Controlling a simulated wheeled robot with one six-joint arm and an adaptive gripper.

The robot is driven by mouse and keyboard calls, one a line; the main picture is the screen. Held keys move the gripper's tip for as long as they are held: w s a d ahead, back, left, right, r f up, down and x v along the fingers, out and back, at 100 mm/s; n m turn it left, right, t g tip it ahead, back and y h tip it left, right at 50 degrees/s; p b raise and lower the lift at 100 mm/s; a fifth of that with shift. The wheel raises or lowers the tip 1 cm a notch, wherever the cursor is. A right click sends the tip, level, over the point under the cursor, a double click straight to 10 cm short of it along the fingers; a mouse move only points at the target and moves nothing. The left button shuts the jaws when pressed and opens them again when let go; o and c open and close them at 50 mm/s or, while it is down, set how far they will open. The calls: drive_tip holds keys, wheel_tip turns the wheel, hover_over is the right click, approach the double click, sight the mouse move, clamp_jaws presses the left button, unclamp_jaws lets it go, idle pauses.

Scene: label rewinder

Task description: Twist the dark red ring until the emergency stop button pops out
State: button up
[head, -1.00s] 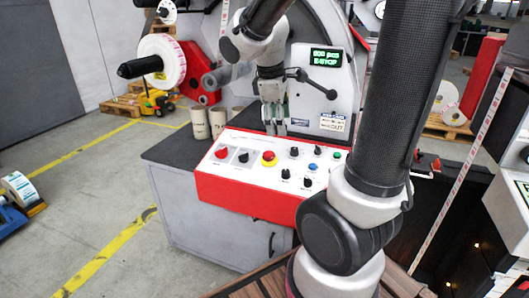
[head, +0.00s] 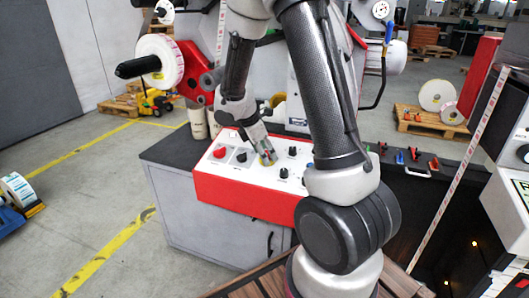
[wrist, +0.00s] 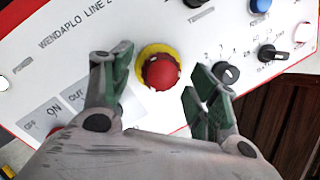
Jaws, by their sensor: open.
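The emergency stop button (wrist: 158,70) is a round red cap on a yellow surround (wrist: 143,55), on the white sloped control panel. A darker red ring (wrist: 163,83) shows at its lower edge in the wrist view. My gripper (wrist: 152,78) is open. One green-padded finger is left of the button and the other is right of it; both look apart from it. In the head view my gripper (head: 262,152) is down at the panel and mostly hides the button.
The panel (head: 283,191) has a red front. A black knob (wrist: 226,72) is close to my right finger, with a blue button (wrist: 260,5) and more knobs beyond. Another red button (head: 219,153) is at the panel's left. My arm hides the machine's display.

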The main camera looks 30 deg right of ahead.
drive_tip(key=shift+f, duration=0.1)
drive_tip(key=c, duration=1)
drive_tip(key=shift+m, duration=0.4)
drive_tip(key=m, duration=0.3)
drive_tip(key=shift+d+g+y, duration=0.1)
drive_tip(key=shift+g+y, duration=0.2)
drive_tip(key=shift+c, duration=0.2)
drive_tip(key=shift+w+d+m+y, duration=0.1)
drive_tip(key=shift+m+y, duration=0.3)
drive_tip(key=shift+m, duration=1.7)
